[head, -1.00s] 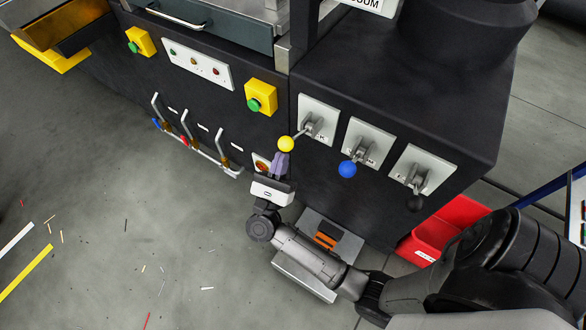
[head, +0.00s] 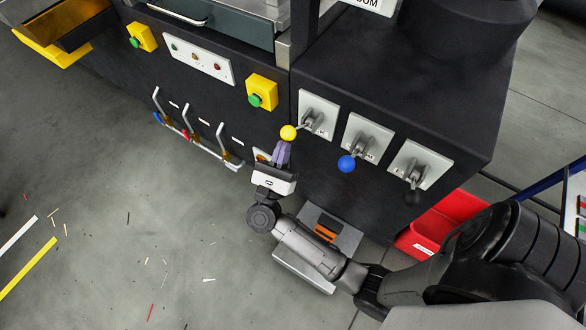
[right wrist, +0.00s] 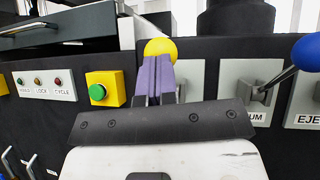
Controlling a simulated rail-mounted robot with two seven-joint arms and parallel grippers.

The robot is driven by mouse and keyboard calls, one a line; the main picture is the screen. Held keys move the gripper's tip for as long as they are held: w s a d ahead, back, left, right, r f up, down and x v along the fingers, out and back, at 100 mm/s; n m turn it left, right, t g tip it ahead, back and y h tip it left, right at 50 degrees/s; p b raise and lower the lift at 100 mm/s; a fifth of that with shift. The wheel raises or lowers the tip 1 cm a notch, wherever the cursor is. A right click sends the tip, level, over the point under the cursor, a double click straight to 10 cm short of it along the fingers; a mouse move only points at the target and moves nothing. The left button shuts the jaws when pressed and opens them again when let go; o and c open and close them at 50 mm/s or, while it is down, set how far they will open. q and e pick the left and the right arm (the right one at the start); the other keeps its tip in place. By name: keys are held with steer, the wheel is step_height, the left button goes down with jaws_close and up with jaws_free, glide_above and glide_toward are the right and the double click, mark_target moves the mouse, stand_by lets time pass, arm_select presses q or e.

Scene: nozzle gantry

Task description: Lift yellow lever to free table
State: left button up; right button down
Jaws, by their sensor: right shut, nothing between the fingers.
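The yellow lever's ball knob (head: 288,133) shows in the head view on the leftmost of three white lever plates (head: 318,113). Its grey arm slants from the plate down and left to the ball. My right gripper (head: 282,150) is shut, with nothing between its purple fingers, and its tips are right at the underside of the ball. In the right wrist view the yellow ball (right wrist: 160,47) sits just beyond the fingertips (right wrist: 155,62), which hide its lower part. I cannot tell whether they touch. My left gripper is not in view.
A blue-knobbed lever (head: 346,163) and a black-knobbed lever (head: 412,198) stand to the right. A yellow box with a green button (head: 262,91) is up and left. A red bin (head: 440,226) and a grey pedal unit (head: 330,233) are low by the cabinet.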

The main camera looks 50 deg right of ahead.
steer(key=shift+r, duration=0.1)
steer(key=v, duration=1.4)
steer(key=shift+d, duration=0.15)
